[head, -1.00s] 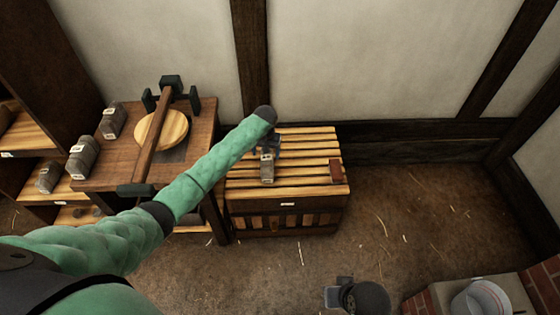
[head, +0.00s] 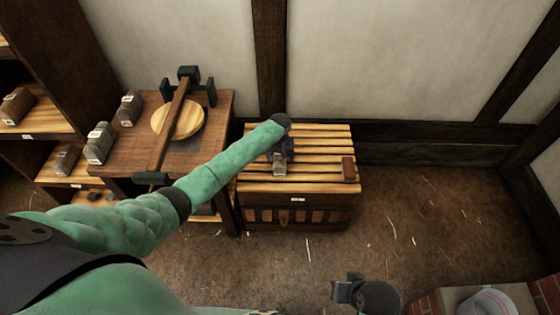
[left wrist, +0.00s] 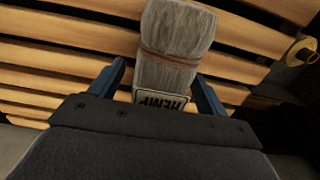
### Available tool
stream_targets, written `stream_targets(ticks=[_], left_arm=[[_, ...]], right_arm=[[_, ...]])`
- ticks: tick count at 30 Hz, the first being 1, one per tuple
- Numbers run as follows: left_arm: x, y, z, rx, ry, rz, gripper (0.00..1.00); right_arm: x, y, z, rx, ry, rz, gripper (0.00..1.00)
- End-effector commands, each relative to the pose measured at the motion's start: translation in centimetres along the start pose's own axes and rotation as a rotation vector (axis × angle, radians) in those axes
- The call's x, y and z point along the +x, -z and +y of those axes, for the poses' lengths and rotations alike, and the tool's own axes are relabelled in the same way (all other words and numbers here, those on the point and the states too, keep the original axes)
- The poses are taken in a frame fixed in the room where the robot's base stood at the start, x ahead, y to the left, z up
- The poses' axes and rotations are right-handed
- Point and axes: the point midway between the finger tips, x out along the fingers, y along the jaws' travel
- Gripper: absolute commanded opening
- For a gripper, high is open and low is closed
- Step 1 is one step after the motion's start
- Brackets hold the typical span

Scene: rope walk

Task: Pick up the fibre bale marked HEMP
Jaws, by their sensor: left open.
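The HEMP bale (head: 279,169), grey with a brown band, lies on the slatted top of a wooden chest (head: 316,186). In the left wrist view the bale (left wrist: 175,45) shows its HEMP label, upside down, at the near end. My left gripper (head: 281,157) is just above the bale's far end in the head view. In the wrist view its blue fingers (left wrist: 164,85) are open, one on each side of the labelled end, with a gap visible at the left. My right gripper (head: 341,291) is low in the head view; its jaw state is unclear.
A workbench (head: 218,120) with a wooden disc and a beam stands left of the chest. Several grey bales (head: 99,143) sit on the bench and shelves. Open floor (head: 420,220) lies to the right.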

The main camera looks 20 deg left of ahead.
Motion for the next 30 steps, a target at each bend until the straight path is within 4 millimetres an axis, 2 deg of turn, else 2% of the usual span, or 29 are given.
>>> stream_targets(ticks=[4, 13, 21, 22, 23, 30], left_arm=[[1.4, 0.0, 0.0, 0.001, 0.0, 0.0, 0.76], [1.9, 0.0, 0.0, 0.001, 0.0, 0.0, 0.76], [1.9, 0.0, 0.0, 0.001, 0.0, 0.0, 0.24], [1.8, 0.0, 0.0, 0.001, 0.0, 0.0, 0.24], [1.8, 0.0, 0.0, 0.001, 0.0, 0.0, 0.2], [1.5, 0.0, 0.1, 0.001, -0.001, 0.001, 0.2]], right_arm=[[-0.1, 0.0, 0.0, 0.0, -0.001, -0.002, 0.0], [-0.1, -0.1, 0.1, 0.0, -0.002, -0.004, 0.0], [-0.1, -0.1, 0.1, 0.0, -0.002, -0.005, 0.0], [-0.1, -0.1, 0.1, 0.0, -0.002, -0.005, 0.0], [-0.1, -0.1, 0.1, 0.0, -0.002, -0.005, 0.0], [-0.1, -0.1, 0.1, 0.0, -0.002, -0.004, 0.0]])
